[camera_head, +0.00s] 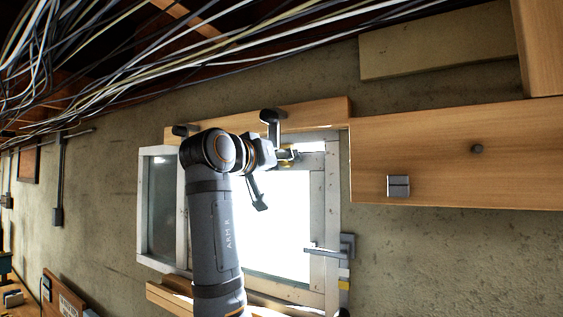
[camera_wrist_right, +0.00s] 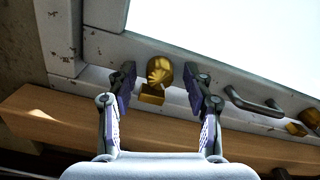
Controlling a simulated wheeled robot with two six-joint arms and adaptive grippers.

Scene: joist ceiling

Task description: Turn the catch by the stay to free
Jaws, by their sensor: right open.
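My right gripper (camera_head: 283,156) is at the upper right part of the window frame in the head view. In the right wrist view the right gripper (camera_wrist_right: 165,84) is open, with a brass catch (camera_wrist_right: 159,72) showing between its fingertips. The fingers appear on either side of the catch, and no clear contact shows. A second brass fitting (camera_wrist_right: 297,128) is at the right of that view. A dark bar handle (camera_wrist_right: 256,104) on the pale frame lies between them. I cannot tell for sure which part is the stay. My left gripper is out of view.
A wooden beam (camera_wrist_right: 60,117) runs close along the frame. A grey lever fitting (camera_head: 346,246) is on the window's right side. A wide board (camera_head: 440,150) is on the wall at right. Cables (camera_head: 200,65) hang above. My right arm hides part of the window.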

